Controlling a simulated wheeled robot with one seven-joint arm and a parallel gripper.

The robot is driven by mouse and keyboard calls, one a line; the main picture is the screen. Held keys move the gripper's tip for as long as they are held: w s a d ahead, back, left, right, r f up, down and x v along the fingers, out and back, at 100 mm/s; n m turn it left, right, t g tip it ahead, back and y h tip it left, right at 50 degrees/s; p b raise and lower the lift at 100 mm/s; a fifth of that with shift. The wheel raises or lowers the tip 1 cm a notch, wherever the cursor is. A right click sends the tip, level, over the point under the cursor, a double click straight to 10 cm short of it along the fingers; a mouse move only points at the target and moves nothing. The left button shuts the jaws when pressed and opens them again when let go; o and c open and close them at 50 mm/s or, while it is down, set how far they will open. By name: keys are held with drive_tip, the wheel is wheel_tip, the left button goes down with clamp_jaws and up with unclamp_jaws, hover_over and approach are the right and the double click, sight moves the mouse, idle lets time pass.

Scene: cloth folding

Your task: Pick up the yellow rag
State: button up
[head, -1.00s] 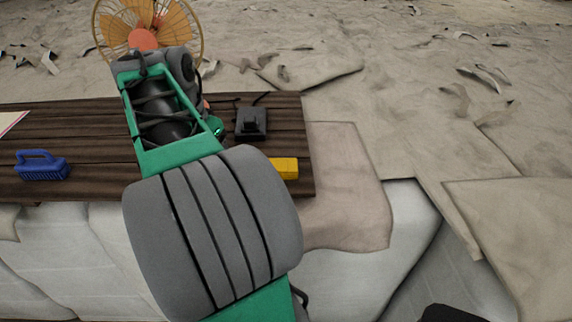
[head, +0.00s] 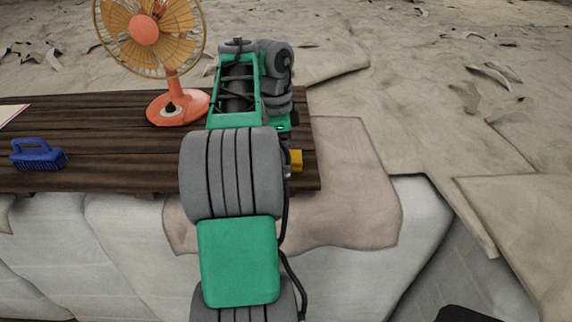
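The yellow rag (head: 297,160) looks like a small folded yellow block. It lies on the dark wooden planks (head: 120,150) near their right front corner. My arm covers its left part, so only its right end shows. My arm reaches forward over the planks, with its wrist beyond and to the left of the rag in the picture. My gripper is hidden behind the arm, so its fingers and its contact with anything cannot be seen.
An orange fan (head: 165,100) stands at the back of the planks, close to my arm's left. A blue brush (head: 38,155) lies at the far left, with a pale sheet (head: 12,113) behind it. A beige cloth (head: 350,190) drapes over the light block at right.

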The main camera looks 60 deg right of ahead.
drive_tip(key=shift+f, duration=0.2)
idle(0.3)
drive_tip(key=c, duration=1.6)
wheel_tip(320, 180, up, 5)
drive_tip(key=p, duration=0.3)
drive_tip(key=shift+f, duration=0.1)
drive_tip(key=s+a+r+p, duration=0.1)
drive_tip(key=a+r, duration=0.2)
drive_tip(key=a, duration=0.1)
drive_tip(key=s+a+r+p, duration=0.1)
drive_tip(key=a+r+p, duration=0.1)
drive_tip(key=a, duration=0.3)
drive_tip(key=s+a+r+p, duration=0.1)
drive_tip(key=a+r+p, duration=0.1)
drive_tip(key=a+r, duration=0.1)
drive_tip(key=shift+a+r, duration=0.35)
drive_tip(key=shift+a, duration=0.55)
